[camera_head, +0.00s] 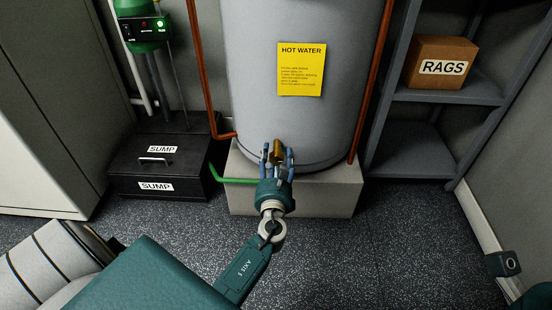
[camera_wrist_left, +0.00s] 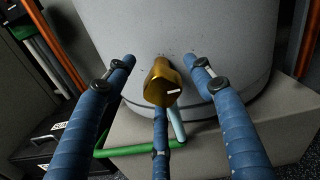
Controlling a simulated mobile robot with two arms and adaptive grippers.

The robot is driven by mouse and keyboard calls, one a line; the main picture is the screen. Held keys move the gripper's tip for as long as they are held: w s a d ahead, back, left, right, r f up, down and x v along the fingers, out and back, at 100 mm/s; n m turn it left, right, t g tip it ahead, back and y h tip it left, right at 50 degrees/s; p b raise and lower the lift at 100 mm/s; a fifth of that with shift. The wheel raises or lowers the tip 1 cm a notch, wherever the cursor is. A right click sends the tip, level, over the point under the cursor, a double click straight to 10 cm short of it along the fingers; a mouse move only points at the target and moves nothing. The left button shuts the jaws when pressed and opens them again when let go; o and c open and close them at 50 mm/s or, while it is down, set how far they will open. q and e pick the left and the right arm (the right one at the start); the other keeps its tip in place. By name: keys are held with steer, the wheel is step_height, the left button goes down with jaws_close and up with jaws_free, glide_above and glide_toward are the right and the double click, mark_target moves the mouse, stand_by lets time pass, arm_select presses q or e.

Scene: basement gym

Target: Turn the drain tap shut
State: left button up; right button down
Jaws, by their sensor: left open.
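The brass drain tap (camera_head: 278,149) sticks out low on the front of the grey hot water tank (camera_head: 250,80). In the left wrist view the tap (camera_wrist_left: 160,78) shows between the blue fingers, with a short white mark on its face. My left gripper (camera_head: 277,157) is open in front of the tap. One finger is on each side and a third is below it. I see gaps between the two side fingers and the tap; whether the lower finger touches it I cannot tell. The tap's outlet is partly hidden. My right gripper is not in view.
The tank stands on a pale plinth (camera_head: 330,197). A green hose (camera_head: 232,180) runs left from below the tap. Copper pipes (camera_head: 205,70) flank the tank. A black sump box (camera_head: 160,168) stands left, and a shelf with a rags box (camera_head: 440,62) right. The floor ahead is clear.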

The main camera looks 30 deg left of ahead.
arm_select(q)
steer(key=c, duration=1.1)
steer(key=shift+c, duration=0.2)
